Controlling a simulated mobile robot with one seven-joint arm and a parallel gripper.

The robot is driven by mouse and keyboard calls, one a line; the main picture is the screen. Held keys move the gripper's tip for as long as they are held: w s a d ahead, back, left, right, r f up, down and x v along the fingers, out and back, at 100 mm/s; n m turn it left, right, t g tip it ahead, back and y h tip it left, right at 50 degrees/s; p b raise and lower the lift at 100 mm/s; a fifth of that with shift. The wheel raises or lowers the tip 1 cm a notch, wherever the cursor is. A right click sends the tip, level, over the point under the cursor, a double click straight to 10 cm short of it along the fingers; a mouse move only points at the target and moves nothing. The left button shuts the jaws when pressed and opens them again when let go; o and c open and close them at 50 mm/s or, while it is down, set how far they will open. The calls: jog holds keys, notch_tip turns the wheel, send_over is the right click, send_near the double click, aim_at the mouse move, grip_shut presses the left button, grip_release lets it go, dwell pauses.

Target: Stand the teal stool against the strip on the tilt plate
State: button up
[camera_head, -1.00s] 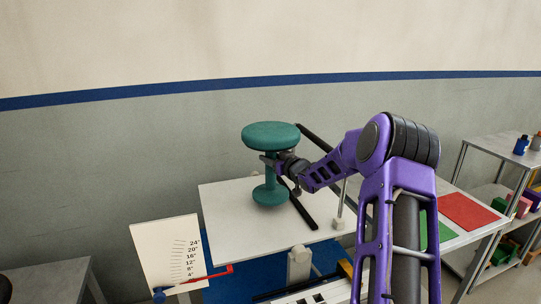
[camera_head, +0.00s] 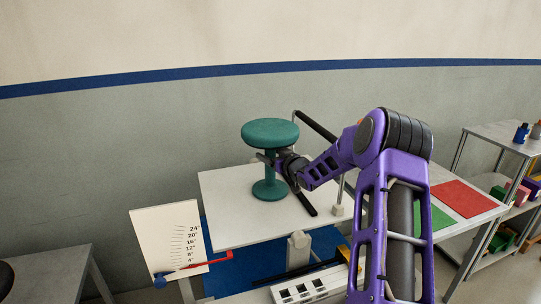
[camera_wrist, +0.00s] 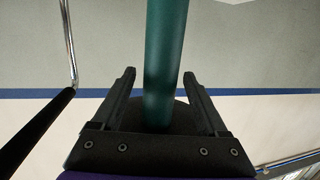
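The teal stool (camera_head: 270,132) is upright over the white tilt plate (camera_head: 225,190), its round base (camera_head: 269,190) low on or just above the surface. The dark strip (camera_head: 306,205) lies on the plate right of the base; I cannot tell if they touch. My gripper (camera_head: 281,161) is at the stool's column from the right. In the wrist view, the teal column (camera_wrist: 166,50) passes between the two fingers of my gripper (camera_wrist: 160,75), with a gap visible at the left finger. The fingers are apart, not clearly pressing the column.
A dark bar (camera_head: 316,125) on a metal post rises behind my gripper. A scale board (camera_head: 172,240) with a red pointer stands at the plate's front left. Red (camera_head: 463,198) and green mats lie on a table at right. Shelves (camera_head: 500,138) with bottles and blocks stand beyond it.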

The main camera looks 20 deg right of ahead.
jog(key=shift+s+r, duration=0.1)
jog(key=shift+r, duration=0.05)
jog(key=v, duration=1.1)
jog(key=shift+s, duration=0.4)
jog(key=shift+d, duration=0.15)
